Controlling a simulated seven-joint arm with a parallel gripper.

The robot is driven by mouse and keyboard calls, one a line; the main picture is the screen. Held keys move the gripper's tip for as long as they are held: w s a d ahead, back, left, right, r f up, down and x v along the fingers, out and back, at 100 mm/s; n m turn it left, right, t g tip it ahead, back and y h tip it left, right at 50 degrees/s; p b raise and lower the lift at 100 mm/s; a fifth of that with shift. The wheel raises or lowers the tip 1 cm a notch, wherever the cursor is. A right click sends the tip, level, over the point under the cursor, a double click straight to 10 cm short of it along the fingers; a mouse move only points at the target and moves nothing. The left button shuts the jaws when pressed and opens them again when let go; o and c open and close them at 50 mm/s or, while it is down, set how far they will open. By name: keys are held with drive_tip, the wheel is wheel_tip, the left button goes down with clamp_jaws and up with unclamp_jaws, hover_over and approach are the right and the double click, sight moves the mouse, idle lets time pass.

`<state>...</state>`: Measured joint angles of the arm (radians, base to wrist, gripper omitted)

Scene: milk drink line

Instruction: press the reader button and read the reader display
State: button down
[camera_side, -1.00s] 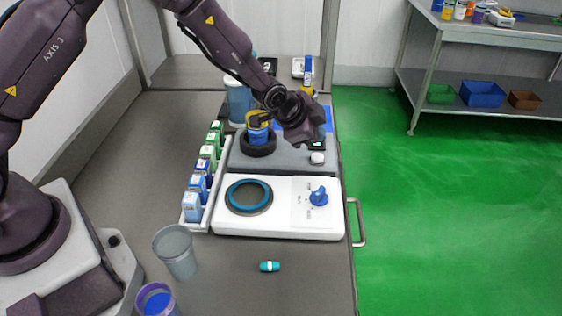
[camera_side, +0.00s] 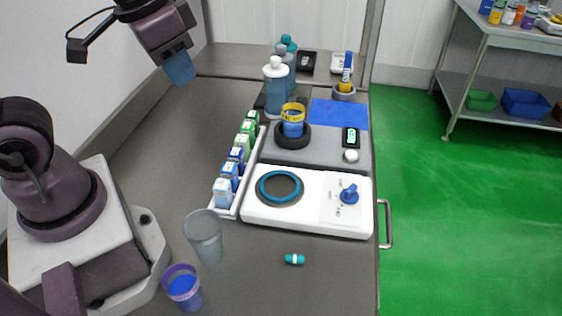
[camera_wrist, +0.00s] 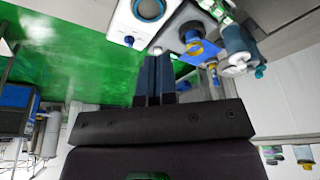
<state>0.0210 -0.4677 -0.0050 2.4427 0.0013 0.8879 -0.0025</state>
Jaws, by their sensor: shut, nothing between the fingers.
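The reader is a grey unit (camera_side: 330,165) with a dark ring on its left. A cup (camera_side: 293,125) with a yellow band and blue contents sits in that ring. The reader display (camera_side: 351,138) is a small dark screen lit with green characters too small to read. The round white reader button (camera_side: 351,156) is just below it. My gripper (camera_side: 181,68) is at the upper left of the side view, raised and well away from the button. Its blue fingers are together and empty, as the wrist view also shows (camera_wrist: 158,60).
A white plate (camera_side: 257,215) with a teal ring and blue knob (camera_side: 349,194) lies in front of the reader. A rack of small cartons (camera_side: 229,180) stands left. A grey cup (camera_side: 205,238), a purple-rimmed cup (camera_side: 183,287) and a teal capsule (camera_side: 295,259) are nearer.

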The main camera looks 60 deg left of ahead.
drive_tip(key=s+r, duration=0.1)
drive_tip(key=r+t, duration=0.1)
drive_tip(key=s+r+t, duration=0.1)
drive_tip(key=shift+s+a+r, duration=0.3)
drive_tip(key=shift+s+r, duration=0.05)
drive_tip(key=shift+r, duration=0.05)
idle(1.7)
